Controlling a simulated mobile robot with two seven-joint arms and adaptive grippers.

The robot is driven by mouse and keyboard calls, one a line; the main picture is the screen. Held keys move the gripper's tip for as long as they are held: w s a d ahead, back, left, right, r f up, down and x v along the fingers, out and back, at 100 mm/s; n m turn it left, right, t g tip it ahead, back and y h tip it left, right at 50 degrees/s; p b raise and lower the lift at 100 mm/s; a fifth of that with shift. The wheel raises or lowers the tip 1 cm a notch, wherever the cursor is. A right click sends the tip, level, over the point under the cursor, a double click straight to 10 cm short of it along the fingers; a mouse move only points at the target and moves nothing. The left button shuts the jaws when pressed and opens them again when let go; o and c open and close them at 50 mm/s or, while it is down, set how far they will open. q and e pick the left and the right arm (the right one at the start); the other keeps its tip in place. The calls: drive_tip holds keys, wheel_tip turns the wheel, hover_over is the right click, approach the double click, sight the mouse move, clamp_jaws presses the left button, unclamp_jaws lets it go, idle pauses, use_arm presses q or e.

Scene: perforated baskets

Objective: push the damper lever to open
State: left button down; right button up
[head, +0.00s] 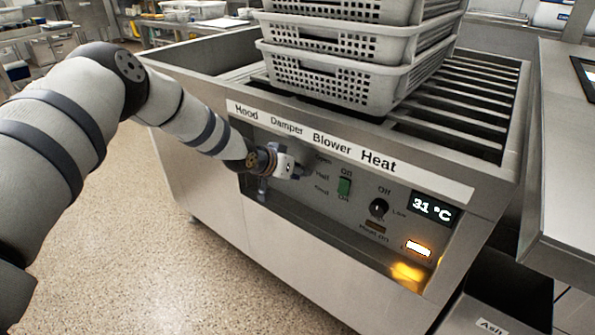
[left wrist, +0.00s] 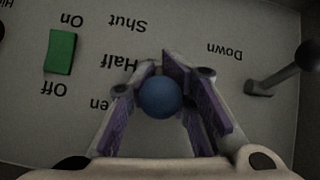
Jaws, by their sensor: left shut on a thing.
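The damper lever has a blue ball knob (left wrist: 160,97). In the left wrist view, which shows the panel upside down, the knob sits between the purple pads of my left gripper (left wrist: 165,110), which is shut on it. The knob appears level with the space between the Half and the partly hidden Open labels; its stem is mostly hidden. In the head view my left gripper (head: 298,172) is at the control panel (head: 330,220) below the Damper label and hides the lever. My right gripper is not in view.
A second lever (left wrist: 285,72) stands beside the Down label. A green blower switch (head: 344,187), a black heat knob (head: 378,208) and a 31 °C display (head: 431,208) are right of the gripper. Stacked perforated baskets (head: 335,80) stand on the slatted top above.

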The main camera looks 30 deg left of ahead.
use_arm(q)
drive_tip(key=shift+s+a+f, duration=0.15)
drive_tip(key=shift+s+f, duration=0.05)
drive_tip(key=c, duration=1.7)
unclamp_jaws()
drive_tip(key=shift+r, duration=0.1)
drive_tip(key=shift+s+r, duration=0.1)
drive_tip(key=shift+r, duration=0.35)
drive_tip(key=v, duration=1.1)
drive_tip(key=shift+s+a, duration=0.1)
drive_tip(key=shift+s, duration=0.2)
drive_tip(key=shift+f, duration=0.1)
